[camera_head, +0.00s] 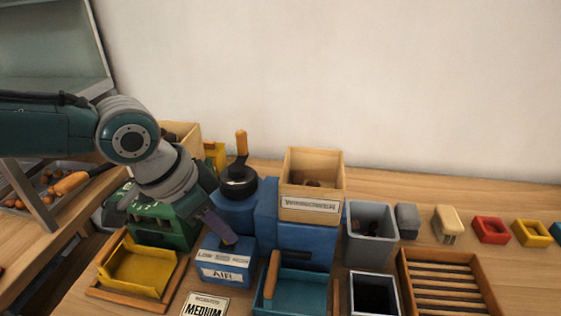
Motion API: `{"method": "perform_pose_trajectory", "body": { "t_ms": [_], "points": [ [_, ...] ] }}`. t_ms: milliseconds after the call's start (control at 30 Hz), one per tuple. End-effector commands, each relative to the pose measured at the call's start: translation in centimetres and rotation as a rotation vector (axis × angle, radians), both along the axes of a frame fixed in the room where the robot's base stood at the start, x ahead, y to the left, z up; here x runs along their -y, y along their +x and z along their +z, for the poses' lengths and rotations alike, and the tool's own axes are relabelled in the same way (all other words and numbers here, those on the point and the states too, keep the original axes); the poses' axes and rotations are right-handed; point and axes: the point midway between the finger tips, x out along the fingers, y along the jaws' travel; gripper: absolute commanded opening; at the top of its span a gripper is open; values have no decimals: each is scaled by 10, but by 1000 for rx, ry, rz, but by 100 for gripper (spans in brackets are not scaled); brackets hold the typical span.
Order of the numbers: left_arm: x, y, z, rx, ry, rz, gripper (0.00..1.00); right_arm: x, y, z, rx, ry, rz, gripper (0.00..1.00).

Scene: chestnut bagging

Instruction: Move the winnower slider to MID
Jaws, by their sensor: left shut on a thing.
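The winnower (305,240) is a blue machine with a wooden hopper (311,212) labelled WINNOWER on top. At its left front is a blue air box (225,275) labelled AIR. A white scale strip (222,258) on the box reads LOW at its left end; the other words are too small to read surely. My left gripper (226,236) reaches down to the top of this box, just behind the strip, toward its middle or right part. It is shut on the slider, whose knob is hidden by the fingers. My right gripper is out of view.
A green machine with a yellow tray (138,269) stands to the left. A black-lidded crank (239,180) rises behind the air box. A teal drawer (295,293), a grey bin (371,236) and a slatted wooden tray (446,284) stand to the right. A MEDIUM card (204,306) lies in front.

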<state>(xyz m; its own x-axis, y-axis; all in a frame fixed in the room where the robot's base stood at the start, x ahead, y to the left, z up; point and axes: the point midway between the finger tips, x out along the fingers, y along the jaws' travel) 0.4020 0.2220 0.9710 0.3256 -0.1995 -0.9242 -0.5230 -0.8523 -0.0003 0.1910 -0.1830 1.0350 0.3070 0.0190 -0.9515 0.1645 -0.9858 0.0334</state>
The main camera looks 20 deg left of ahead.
Motion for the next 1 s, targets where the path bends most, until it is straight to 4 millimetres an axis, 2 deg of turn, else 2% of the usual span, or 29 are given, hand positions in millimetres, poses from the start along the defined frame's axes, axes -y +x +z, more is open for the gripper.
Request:
{"method": "perform_pose_trajectory", "body": {
  "t_ms": [167, 200, 467, 733, 933, 967, 1000],
  "points": [
    [0, 0, 0, 1, -1, 1, 0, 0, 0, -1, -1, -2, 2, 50],
    [0, 0, 0, 1, -1, 1, 21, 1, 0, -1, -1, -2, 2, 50],
    [0, 0, 0, 1, -1, 1, 50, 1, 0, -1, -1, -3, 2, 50],
    [-3, 0, 0, 2, 1, 2, 50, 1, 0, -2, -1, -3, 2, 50],
    [-26, -5, -2, 3, 4, 4, 50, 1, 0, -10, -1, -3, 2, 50],
    [-29, -6, 2, 2, 2, 4, 50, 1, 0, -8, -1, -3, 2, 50],
    [-29, -10, 14, 3, -1, 1, 50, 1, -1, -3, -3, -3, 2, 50]
  ]
}}
